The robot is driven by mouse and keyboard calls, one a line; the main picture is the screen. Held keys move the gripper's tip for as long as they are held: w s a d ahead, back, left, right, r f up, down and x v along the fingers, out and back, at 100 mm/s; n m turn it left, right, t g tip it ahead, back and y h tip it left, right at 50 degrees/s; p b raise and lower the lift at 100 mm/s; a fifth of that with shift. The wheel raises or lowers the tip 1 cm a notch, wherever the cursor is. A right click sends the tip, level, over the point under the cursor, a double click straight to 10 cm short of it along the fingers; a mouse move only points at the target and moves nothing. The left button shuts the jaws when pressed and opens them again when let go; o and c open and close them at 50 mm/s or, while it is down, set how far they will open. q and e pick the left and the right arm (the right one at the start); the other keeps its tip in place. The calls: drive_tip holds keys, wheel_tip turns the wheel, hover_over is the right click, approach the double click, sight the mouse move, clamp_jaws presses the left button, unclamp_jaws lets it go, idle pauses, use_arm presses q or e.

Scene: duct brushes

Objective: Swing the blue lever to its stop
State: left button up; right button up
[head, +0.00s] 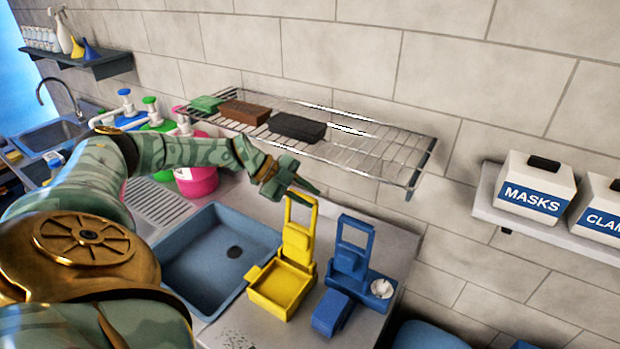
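The blue lever (355,233) is an upright loop-shaped handle on a blue press-like unit (348,266) on the counter, right of a similar yellow unit (281,287). The yellow unit has its own upright yellow loop lever (300,212). My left gripper (302,192) reaches in from the left and is just above and behind the top of the yellow lever. Its fingers look spread, with nothing between them. It is left of the blue lever and apart from it. I cannot tell whether it touches the yellow lever. My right gripper is not in view.
A wire rack (375,150) with green, brown and black blocks is on the wall above my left gripper. A blue sink basin (215,262) lies left of the yellow unit. Pump bottles (197,180) stand behind my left arm. A shelf with boxes (535,187) is at right.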

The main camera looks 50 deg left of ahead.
use_arm(q)
drive_tip(key=f, duration=0.1)
drive_tip(key=s+f, duration=0.1)
drive_tip(key=d+f, duration=0.1)
drive_tip(key=shift+s+g, duration=0.3)
drive_tip(key=shift+g, duration=0.1)
clamp_jaws()
drive_tip(key=s+d+f+g+h, duration=0.1)
drive_tip(key=s+d+f+h, duration=0.1)
drive_tip(key=d+f, duration=0.35)
drive_tip(key=s+d+f+g+h, duration=0.1)
drive_tip(key=s+d+f, duration=0.15)
drive_tip(key=d, duration=0.65)
drive_tip(key=s+d+r+n+t+h, duration=0.15)
drive_tip(key=d+n+t, duration=0.25)
drive_tip(key=d, duration=0.6)
drive_tip(key=d+r+n+t+h, duration=0.2)
drive_tip(key=d+r+n+t, duration=0.15)
drive_tip(key=d, duration=0.75)
drive_tip(key=n+t+y, duration=0.3)
drive_tip(key=n+y, duration=1)
drive_tip(key=y, duration=0.5)
approach(353, 224)
drive_tip(key=x, duration=0.7)
